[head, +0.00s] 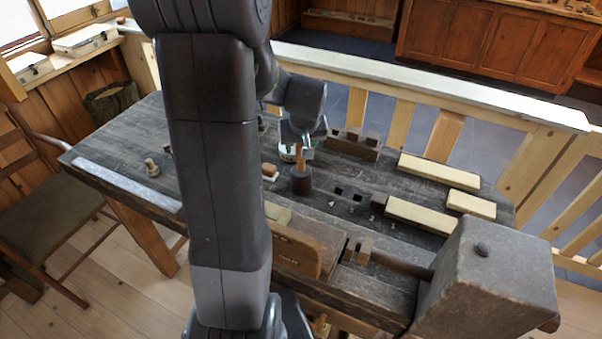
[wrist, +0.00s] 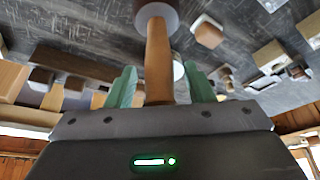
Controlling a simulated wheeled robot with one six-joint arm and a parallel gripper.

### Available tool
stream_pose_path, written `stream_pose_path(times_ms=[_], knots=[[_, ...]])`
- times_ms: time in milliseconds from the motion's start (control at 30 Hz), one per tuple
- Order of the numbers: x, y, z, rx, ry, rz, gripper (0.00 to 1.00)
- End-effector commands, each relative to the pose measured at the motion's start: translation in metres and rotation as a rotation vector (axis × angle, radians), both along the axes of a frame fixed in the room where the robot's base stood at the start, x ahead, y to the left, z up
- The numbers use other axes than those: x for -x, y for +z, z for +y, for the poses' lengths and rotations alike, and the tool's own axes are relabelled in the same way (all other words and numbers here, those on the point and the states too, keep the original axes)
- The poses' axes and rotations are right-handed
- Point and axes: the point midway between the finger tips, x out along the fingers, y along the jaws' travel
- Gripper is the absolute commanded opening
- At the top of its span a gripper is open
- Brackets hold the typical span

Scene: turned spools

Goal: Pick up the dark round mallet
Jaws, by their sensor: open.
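The dark round mallet (head: 301,184) stands head down on the workbench (head: 335,212), its orange-brown wooden handle pointing up. My gripper (head: 298,150) is above the mallet head, around the handle. In the wrist view my gripper (wrist: 160,68) is open, with a gap visible on each side of the handle. The handle's near end is hidden behind the gripper body.
Pale wood blocks (head: 440,170) lie at the bench's right side. A dark block with pegs (head: 352,143) stands behind the mallet. A wooden box (head: 300,247) and a large vise block (head: 490,275) are in front. A small turned piece (head: 152,167) stands on the left.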

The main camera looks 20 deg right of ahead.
Motion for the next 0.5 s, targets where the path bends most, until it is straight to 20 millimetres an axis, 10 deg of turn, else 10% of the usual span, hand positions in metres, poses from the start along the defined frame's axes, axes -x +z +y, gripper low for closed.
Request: stream_pose_path(times_ms=[233, 500], knots=[[-0.0004, -0.0009, -0.0001, 0.0, 0.0, 0.0, 0.46], [-0.0004, -0.0008, -0.0002, 0.0, 0.0, 0.0, 0.0]])
